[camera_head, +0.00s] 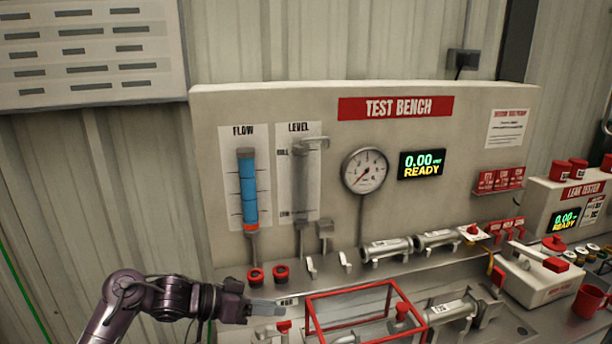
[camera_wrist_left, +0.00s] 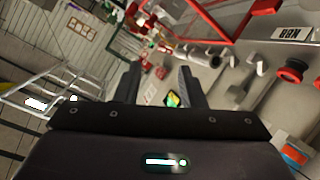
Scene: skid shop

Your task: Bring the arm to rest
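My left gripper (camera_head: 272,307) comes in from the lower left, above the front left part of the test bench's metal shelf (camera_head: 230,272). In the left wrist view its two fingers stand apart with an empty gap between them (camera_wrist_left: 158,80). It holds nothing. My right arm and gripper are not in view.
A leak tester (camera_head: 566,195) and a red mug (camera_head: 589,300) are at far right.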

